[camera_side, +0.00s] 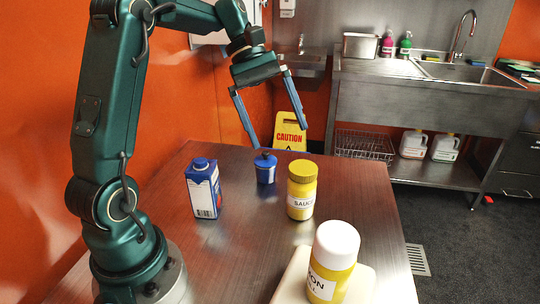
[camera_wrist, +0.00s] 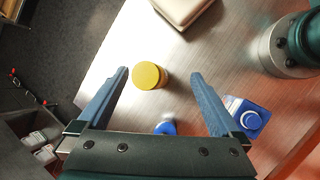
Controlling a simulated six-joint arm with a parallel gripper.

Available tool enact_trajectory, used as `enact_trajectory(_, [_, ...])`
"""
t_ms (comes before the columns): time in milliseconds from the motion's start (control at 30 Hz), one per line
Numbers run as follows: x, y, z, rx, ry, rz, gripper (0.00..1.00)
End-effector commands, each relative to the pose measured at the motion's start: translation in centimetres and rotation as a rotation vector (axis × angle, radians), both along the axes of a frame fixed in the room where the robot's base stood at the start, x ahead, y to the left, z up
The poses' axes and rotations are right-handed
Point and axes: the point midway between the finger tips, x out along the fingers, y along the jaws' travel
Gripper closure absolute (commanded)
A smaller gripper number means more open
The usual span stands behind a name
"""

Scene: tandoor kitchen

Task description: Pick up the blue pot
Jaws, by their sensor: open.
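The blue pot (camera_side: 265,172) is small, with a dark lid and knob, and stands upright towards the far end of the metal table (camera_side: 240,240). In the wrist view the pot (camera_wrist: 165,127) shows only in part at the bottom middle, the rest hidden behind my gripper's body. My gripper (camera_side: 278,138) is open and empty, with its blue fingers spread and pointing down above the pot's end of the table. In the wrist view the fingertips (camera_wrist: 160,73) lie either side of the yellow jar's lid, and the pot shows nearer the gripper's palm.
A yellow sauce jar (camera_side: 301,200) stands close to the pot's right. A blue and white carton (camera_side: 205,195) stands to its left. The table's far edge is just behind the pot.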

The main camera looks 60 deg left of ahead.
Motion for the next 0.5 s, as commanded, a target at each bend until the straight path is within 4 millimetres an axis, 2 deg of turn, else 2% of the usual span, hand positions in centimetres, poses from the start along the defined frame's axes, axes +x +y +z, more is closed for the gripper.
enact_trajectory(33, [0.9, 1.6, 0.7, -0.081, 0.018, 0.153, 0.00])
enact_trajectory(200, [2.8, 5.3, 3.0, -0.313, 0.060, 0.508, 0.00])
enact_trajectory(500, [3.5, 12.1, 6.6, -0.651, 0.102, 0.903, 0.00])
